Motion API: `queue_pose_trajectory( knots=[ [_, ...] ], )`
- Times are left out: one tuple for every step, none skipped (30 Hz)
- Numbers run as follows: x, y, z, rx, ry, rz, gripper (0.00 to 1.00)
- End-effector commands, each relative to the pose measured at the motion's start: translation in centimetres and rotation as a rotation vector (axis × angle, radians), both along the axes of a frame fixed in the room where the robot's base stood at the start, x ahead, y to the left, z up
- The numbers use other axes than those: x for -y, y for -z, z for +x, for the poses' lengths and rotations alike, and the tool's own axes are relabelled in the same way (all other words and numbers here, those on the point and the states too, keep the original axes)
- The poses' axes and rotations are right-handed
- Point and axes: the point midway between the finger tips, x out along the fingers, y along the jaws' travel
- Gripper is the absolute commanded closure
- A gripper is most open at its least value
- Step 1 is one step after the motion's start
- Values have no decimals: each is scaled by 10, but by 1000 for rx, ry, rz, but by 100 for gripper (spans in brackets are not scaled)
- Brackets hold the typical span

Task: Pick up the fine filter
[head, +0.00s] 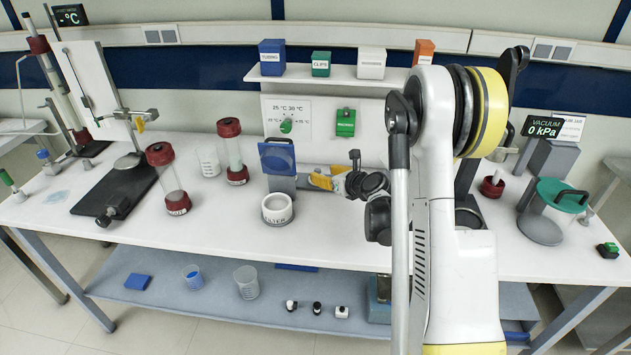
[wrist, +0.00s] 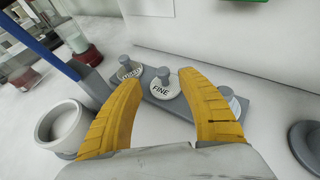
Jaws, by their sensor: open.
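The fine filter (wrist: 160,90), a white disc marked FINE with a grey knob on top, sits on a grey rack (wrist: 193,113) in the wrist view. My gripper (wrist: 168,85) is open, its yellow fingers apart on either side of the view with the fine filter between them in the picture. Contact is not visible. Another knobbed disc (wrist: 130,72) stands to its left, its label hard to read. A third disc (wrist: 232,101) at the right is partly hidden by the right finger. In the head view my gripper (head: 320,179) reaches left, and the fine filter cannot be made out.
A white cup marked FILTER (head: 277,209) stands left of my gripper, in front of a blue panel (head: 277,156). Red-capped columns (head: 168,180) stand farther left. A white panel with a green switch (head: 345,122) rises behind. The front table edge is mostly clear.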

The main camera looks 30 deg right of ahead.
Motion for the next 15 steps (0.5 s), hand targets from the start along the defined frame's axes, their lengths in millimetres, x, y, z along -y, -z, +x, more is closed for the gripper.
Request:
queue_pose_trajectory(
  knots=[
    [0, 3, 5, 0, 0, 0, 54],
    [0, 4, 8, 0, 0, 0, 54],
    [1, 7, 12, 0, 0, 0, 54],
    [1, 8, 17, 0, -1, 0, 54],
    [2, 11, 21, 1, -1, 0, 54],
    [2, 13, 28, 1, -1, 0, 54],
    [3, 15, 33, 1, -1, 1, 54],
    [2, 17, 37, 1, -1, 2, 54],
    [2, 18, 42, 1, -1, 1, 54],
    [2, 19, 45, 1, -1, 1, 54],
    [2, 19, 48, 1, 0, 1, 54],
    [2, 20, 50, 1, 0, 1, 54],
    [2, 20, 51, 1, 1, 1, 54],
    [2, 20, 52, 1, 1, 1, 54],
    [2, 20, 52, 1, 1, 1, 54]
  ],
)
